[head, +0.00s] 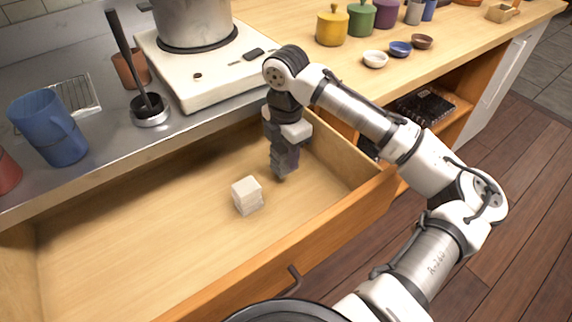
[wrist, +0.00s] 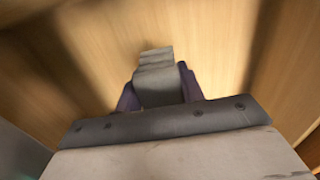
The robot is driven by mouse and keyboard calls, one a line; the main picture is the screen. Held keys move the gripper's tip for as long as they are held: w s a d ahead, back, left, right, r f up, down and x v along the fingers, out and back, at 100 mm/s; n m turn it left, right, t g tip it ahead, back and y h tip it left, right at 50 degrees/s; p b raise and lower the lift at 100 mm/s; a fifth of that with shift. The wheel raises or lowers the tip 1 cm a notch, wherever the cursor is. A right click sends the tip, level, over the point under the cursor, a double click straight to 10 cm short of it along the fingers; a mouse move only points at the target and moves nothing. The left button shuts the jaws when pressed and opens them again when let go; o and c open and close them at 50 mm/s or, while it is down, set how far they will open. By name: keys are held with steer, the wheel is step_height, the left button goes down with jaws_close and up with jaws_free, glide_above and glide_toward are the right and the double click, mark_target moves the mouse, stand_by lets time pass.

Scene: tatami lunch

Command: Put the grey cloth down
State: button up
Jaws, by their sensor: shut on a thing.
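My gripper (head: 281,174) is inside the open wooden drawer (head: 110,245), near its right back part, pointing down. In the wrist view my gripper (wrist: 160,92) is shut on the grey cloth (wrist: 156,62), which is folded and sticks out past the fingertips. In the head view the grey cloth (head: 285,160) shows only in part, against the dark fingers. The wooden drawer bottom (wrist: 100,40) lies beneath it in the wrist view. Whether the cloth touches the bottom I cannot tell.
A pale block-like stack (head: 247,196) stands in the drawer, left of my gripper. The drawer's front wall (head: 290,265) and right wall (head: 340,150) are close by. A white stove (head: 200,75) with a pot (head: 195,20) stands behind. The drawer's left half is clear.

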mark_target(286, 165)
steer(key=shift+f, duration=2.2)
steer(key=shift+f, duration=0.1)
steer(key=o, duration=0.9)
step_height(286, 165, up, 12)
steer(key=shift+r+p, duration=0.1)
steer(key=shift+p, duration=0.25)
